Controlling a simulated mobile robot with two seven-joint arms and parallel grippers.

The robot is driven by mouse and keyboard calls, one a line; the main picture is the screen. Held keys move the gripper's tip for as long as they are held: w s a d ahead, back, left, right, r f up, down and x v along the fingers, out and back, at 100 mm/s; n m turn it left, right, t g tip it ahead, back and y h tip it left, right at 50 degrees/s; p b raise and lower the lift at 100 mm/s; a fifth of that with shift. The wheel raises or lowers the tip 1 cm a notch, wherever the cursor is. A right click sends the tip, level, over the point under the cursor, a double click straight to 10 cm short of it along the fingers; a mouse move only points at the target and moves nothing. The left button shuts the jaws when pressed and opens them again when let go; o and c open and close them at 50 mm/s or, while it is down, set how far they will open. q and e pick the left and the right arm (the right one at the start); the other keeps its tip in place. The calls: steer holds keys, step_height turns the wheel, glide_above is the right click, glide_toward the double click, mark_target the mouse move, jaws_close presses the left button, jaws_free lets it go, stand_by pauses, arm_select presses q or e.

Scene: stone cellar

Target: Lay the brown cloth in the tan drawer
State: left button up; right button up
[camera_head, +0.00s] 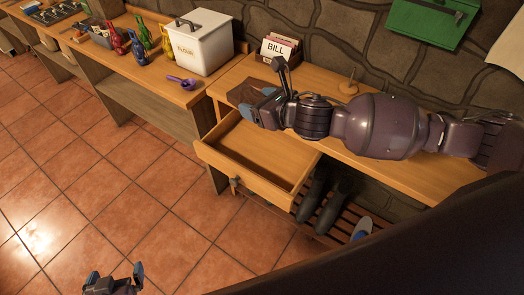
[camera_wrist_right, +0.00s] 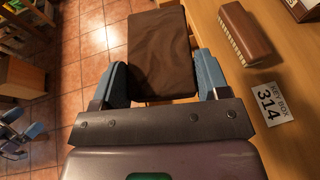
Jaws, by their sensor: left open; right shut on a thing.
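The brown cloth (camera_head: 243,91) is in my right gripper (camera_head: 257,102), which is at the left end of the desk, behind the open drawer in the head view. In the right wrist view the cloth (camera_wrist_right: 160,48) hangs out flat between the two blue fingers. The tan drawer (camera_head: 222,161) is pulled out from under the desk, and its visible floor is bare. My left gripper (camera_head: 115,280) is open and empty, low over the tiled floor at the bottom left.
A bill holder (camera_head: 280,48) stands on the desk. Boots (camera_head: 327,205) sit below. The wrist view shows a brush (camera_wrist_right: 243,35) and a "314" key box label (camera_wrist_right: 269,104).

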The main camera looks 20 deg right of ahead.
mark_target(260, 99)
steer(key=shift+w+d+f+n+g+y+b, duration=0.25)
steer(key=shift+w+f+n+y, duration=0.1)
steer(key=shift+w, duration=0.15)
steer(key=shift+w+d+f+n+g+y+b, duration=0.1)
steer(key=shift+w+f+n+g+y+b, duration=0.2)
steer(key=shift+w, duration=0.2)
steer(key=shift+w+d+n+y, duration=0.25)
steer(key=shift+w+d+y, duration=0.1)
steer(key=shift+w, duration=0.1)
steer(key=shift+w+f+g, duration=0.1)
steer(key=shift+f+g, duration=0.1)
steer(key=shift+g, duration=0.05)
steer(key=shift+f+b, duration=1.75)
steer(key=shift+f, duration=8.1)
arm_select(q)
step_height(260, 99, down, 6)
steer(key=shift+s, duration=0.4)
steer(key=shift+d, duration=0.1)
